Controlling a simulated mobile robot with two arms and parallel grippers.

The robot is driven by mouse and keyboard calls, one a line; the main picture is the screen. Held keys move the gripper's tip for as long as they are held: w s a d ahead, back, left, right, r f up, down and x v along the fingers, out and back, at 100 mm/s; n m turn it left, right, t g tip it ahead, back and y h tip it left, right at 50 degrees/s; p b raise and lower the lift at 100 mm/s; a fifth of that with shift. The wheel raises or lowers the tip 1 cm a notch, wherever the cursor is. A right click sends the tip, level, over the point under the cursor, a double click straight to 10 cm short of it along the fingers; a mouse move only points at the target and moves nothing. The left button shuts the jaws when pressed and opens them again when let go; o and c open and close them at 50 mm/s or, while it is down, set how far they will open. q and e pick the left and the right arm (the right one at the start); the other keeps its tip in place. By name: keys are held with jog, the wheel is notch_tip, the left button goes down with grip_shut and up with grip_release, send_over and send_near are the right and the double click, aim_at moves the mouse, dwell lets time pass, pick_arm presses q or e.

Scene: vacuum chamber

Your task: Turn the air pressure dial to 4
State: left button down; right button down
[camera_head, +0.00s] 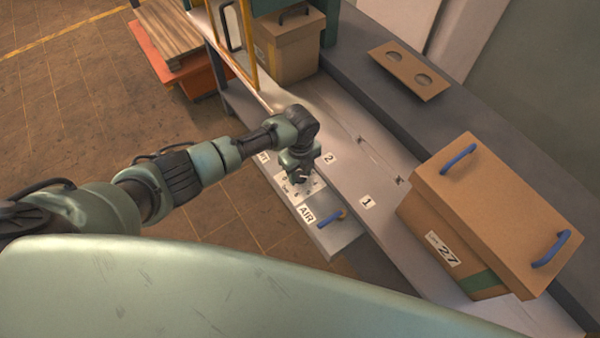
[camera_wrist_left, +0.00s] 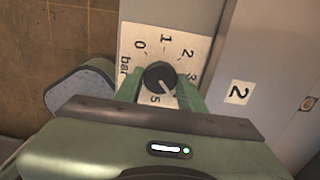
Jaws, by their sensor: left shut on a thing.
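The air pressure dial is a small dark round knob (camera_wrist_left: 159,76) on a white scale plate (camera_wrist_left: 133,36), marked bar. The figures 0, 1, 2, 3 and 5 show in the left wrist view, the 3 partly covered; the 4 is hidden by my right-hand finger. The knob's pale pointer line points down and right, between the 3 and the 5. My left gripper (camera_wrist_left: 160,88) has one green finger on each side of the knob and is shut on it. In the head view, my left gripper (camera_head: 301,178) reaches down over the scale plate (camera_head: 312,207).
A blue handle (camera_head: 331,218) sits beside the AIR label (camera_head: 306,213) on the grey panel. A cardboard box marked 27 (camera_head: 490,205) stands to the right. Another box (camera_head: 290,45) stands at the back. A brown plate with two holes (camera_head: 409,71) lies on the dark ledge.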

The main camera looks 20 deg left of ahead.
aim_at(299, 175)
pick_arm(q)
jog(key=shift+w+a, duration=0.1)
jog(key=shift+w, duration=0.05)
jog(key=c, duration=0.9)
grip_release()
jog(key=shift+o, duration=0.2)
jog(key=shift+r, duration=3.9)
